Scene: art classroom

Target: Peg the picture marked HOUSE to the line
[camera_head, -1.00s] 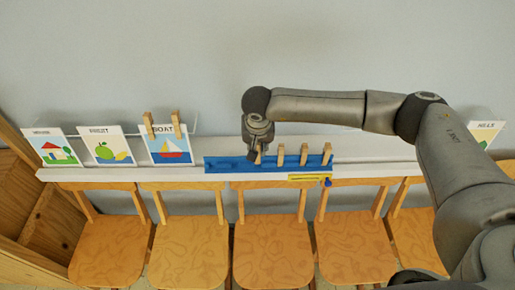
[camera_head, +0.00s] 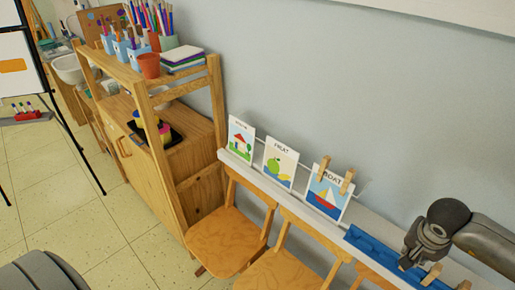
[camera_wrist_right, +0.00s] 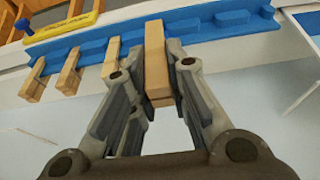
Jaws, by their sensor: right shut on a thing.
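The HOUSE picture (camera_head: 241,140) stands on the white ledge against the wall, leftmost of three cards, with no peg on it. The thin line (camera_head: 360,193) runs along the wall behind the cards; part of it is hidden. My right gripper (camera_head: 408,262) is at the blue peg rack (camera_head: 368,254). In the right wrist view its fingers (camera_wrist_right: 160,62) are shut on a wooden peg (camera_wrist_right: 157,50) at the rack. Other pegs (camera_wrist_right: 68,72) stand along the rack. My left gripper is not in view.
The FRUIT picture (camera_head: 280,162) and the BOAT picture (camera_head: 328,193), with two pegs at its top, stand right of HOUSE. A wooden shelf (camera_head: 188,90) with pencil pots is to the left. Wooden chairs (camera_head: 228,240) stand below the ledge.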

